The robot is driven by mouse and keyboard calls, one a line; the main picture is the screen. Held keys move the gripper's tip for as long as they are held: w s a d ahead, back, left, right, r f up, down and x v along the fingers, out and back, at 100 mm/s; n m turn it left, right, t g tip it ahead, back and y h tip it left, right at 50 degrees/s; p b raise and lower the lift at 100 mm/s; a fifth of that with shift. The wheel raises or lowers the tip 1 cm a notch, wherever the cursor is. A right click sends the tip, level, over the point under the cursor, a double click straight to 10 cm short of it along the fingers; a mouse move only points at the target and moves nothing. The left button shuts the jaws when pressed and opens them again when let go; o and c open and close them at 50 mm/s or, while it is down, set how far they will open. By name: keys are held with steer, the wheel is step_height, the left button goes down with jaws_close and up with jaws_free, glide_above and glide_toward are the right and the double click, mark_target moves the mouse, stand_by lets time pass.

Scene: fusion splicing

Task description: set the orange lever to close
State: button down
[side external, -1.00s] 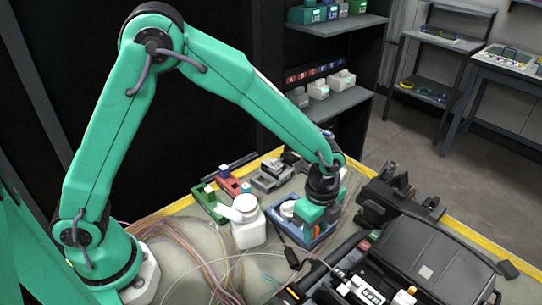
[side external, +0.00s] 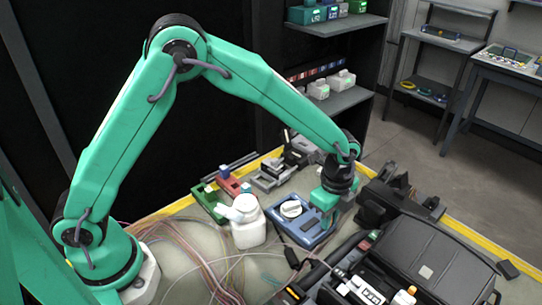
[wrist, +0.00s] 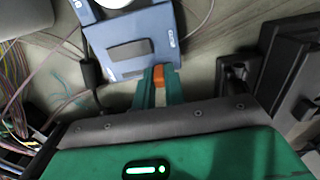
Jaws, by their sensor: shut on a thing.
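The blue device (side external: 290,229) with a white round dial (side external: 291,208) lies on the table, and it also shows at the top of the wrist view (wrist: 139,68). The small orange lever (wrist: 159,73) sits at the near edge of the device in the wrist view. My gripper (wrist: 159,83) has one green finger on each side of the lever and is shut on it. In the side external view my gripper (side external: 327,219) is low at the right edge of the device. The lever is hidden there.
A white bottle (side external: 247,228) stands left of the device. A black splicer case (side external: 425,255) and a dark fixture (side external: 385,200) are close on the right. Loose fibres (side external: 190,240) spread over the table at the left. A dark cable (wrist: 91,75) runs beside the device.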

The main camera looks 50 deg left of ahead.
steer(key=shift+w, duration=0.2)
steer(key=c, duration=1.4)
jaws_free()
steer(key=shift+c, duration=0.2)
steer(key=shift+r, duration=0.15)
steer(key=shift+r, duration=3.8)
